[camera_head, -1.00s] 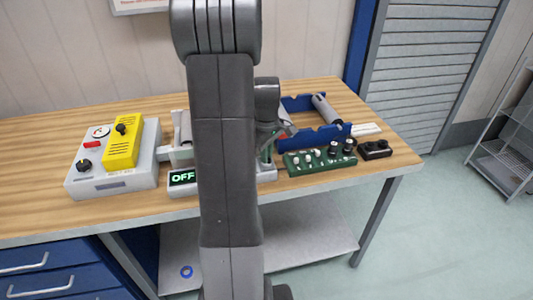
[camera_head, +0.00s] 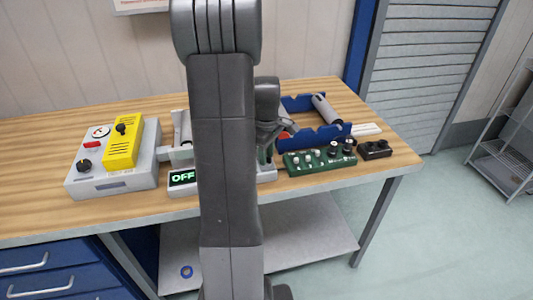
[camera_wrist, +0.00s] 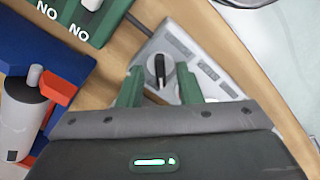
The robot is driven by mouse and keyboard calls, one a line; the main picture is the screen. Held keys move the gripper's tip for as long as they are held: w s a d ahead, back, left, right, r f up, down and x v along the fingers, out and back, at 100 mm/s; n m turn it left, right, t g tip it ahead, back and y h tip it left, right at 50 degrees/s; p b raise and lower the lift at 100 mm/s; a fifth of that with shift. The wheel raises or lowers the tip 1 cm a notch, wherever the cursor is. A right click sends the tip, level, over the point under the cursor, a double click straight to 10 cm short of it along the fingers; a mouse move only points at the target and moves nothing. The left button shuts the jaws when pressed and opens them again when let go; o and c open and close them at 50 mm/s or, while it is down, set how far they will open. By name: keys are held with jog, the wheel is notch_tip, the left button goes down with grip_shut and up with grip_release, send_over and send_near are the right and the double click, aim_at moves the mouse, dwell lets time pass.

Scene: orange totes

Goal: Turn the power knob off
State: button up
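The power knob (camera_wrist: 159,70) is a round light knob with a black pointer, on a pale grey panel (camera_wrist: 205,68) in the wrist view. My gripper (camera_wrist: 159,75) has its two green fingers apart, one on each side of the knob. A narrow gap seems to show on each side; the exact depth is unclear. In the head view, a white box (camera_head: 265,175) has a display (camera_head: 183,176) reading OFF in green. My arm hides the middle of that box, including the knob, and most of my gripper.
A grey box with a yellow block (camera_head: 122,145) stands at the left of the wooden table (camera_head: 60,215). To the right are a green switch panel (camera_head: 310,168), a black two-knob block (camera_head: 375,152) and a blue holder (camera_head: 325,135) with a grey cylinder.

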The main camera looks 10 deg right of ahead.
jog(key=shift+r, duration=0.1)
notch_tip(320, 180, up, 14)
jog(key=shift+f, duration=0.2)
dwell(0.3)
jog(key=shift+f, duration=0.15)
notch_tip(320, 180, down, 14)
jog(key=shift+r, duration=0.15)
dwell(0.5)
